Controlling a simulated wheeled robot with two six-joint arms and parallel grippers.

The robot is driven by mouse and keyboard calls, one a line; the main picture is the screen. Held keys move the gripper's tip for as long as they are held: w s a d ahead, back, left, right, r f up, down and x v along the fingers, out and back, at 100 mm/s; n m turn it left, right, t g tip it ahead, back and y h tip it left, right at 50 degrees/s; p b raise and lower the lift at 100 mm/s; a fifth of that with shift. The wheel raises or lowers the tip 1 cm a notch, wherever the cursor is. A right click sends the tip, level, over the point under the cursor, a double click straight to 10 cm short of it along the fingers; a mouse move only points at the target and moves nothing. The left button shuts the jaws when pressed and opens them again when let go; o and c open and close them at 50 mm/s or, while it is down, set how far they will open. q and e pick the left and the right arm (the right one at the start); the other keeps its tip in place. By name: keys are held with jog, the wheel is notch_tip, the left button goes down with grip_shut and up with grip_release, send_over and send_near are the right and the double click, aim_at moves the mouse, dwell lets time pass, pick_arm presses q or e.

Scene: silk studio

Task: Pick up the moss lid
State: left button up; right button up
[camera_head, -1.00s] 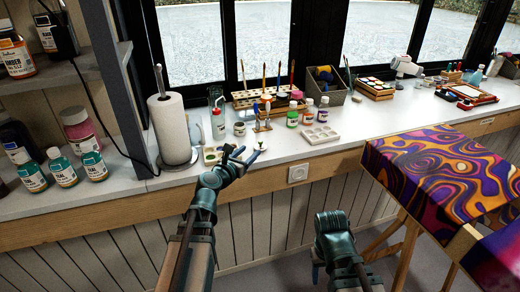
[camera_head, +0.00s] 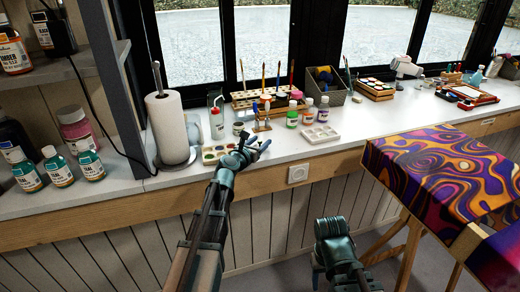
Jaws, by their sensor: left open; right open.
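My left gripper (camera_head: 256,146) is open over the worktop, just right of a paint palette (camera_head: 210,154). Its fingers are spread above a small white dish, which they partly cover. I cannot make out the moss lid for certain; a small dark green spot showed at the dish earlier, and the fingers now cover that place. My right gripper (camera_head: 321,262) is open, low in front of the worktop and away from the objects.
A paper towel roll (camera_head: 171,127) stands left of the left gripper. A patterned silk frame (camera_head: 437,172) is at the right.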

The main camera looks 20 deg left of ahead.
pick_arm(q)
grip_shut()
jog(key=shift+r, duration=0.15)
pick_arm(e)
jog(key=shift+r, duration=0.2)
